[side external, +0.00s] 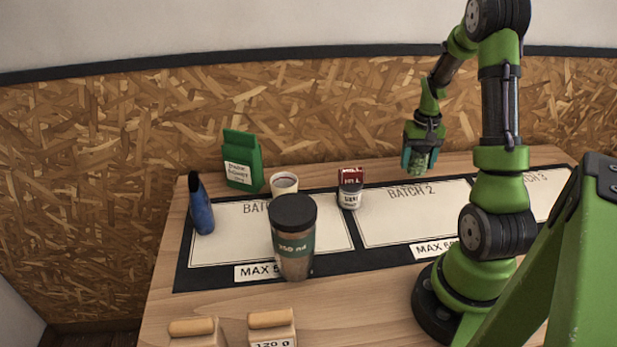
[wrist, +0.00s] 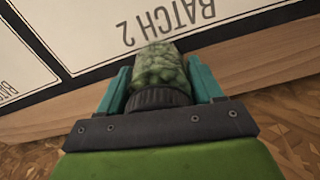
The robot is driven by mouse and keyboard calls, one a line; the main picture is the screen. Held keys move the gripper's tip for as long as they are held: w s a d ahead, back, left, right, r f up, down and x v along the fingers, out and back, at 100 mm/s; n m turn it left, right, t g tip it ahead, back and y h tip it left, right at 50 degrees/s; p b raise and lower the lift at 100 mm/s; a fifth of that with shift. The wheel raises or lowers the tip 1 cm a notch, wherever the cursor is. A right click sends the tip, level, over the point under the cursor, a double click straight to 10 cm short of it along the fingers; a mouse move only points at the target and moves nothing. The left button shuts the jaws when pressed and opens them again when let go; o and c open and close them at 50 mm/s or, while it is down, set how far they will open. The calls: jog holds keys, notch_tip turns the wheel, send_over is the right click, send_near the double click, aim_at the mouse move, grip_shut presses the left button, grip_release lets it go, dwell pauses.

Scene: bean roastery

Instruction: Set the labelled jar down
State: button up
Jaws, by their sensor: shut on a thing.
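My gripper (side external: 419,157) is shut on a jar of pale green beans (side external: 416,167), with its teal fingers on either side. In the wrist view the jar (wrist: 159,66) shows its mottled green body and a dark ribbed lid (wrist: 158,97) towards my gripper (wrist: 161,82). No label shows on the part of the jar in view. It is near the back edge of the table, close to the BATCH 2 lettering of the mat (side external: 390,222). It seems to be above the surface, but its underside is hard to make out.
A small red-and-white container (side external: 350,190) stands left of the BATCH 2 panel. Further left are a dark-lidded 250 ml cup (side external: 293,240), a white cup (side external: 284,184), a green bag (side external: 242,162) and a blue object (side external: 201,207). Two blocks (side external: 271,325) sit in front. BATCH 2 is mostly clear.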

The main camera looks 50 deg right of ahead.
aim_at(415, 170)
jog(key=shift+d+f, duration=0.1)
jog(key=shift+f, duration=1.65)
jog(key=o, duration=1.2)
jog(key=shift+f, duration=0.15)
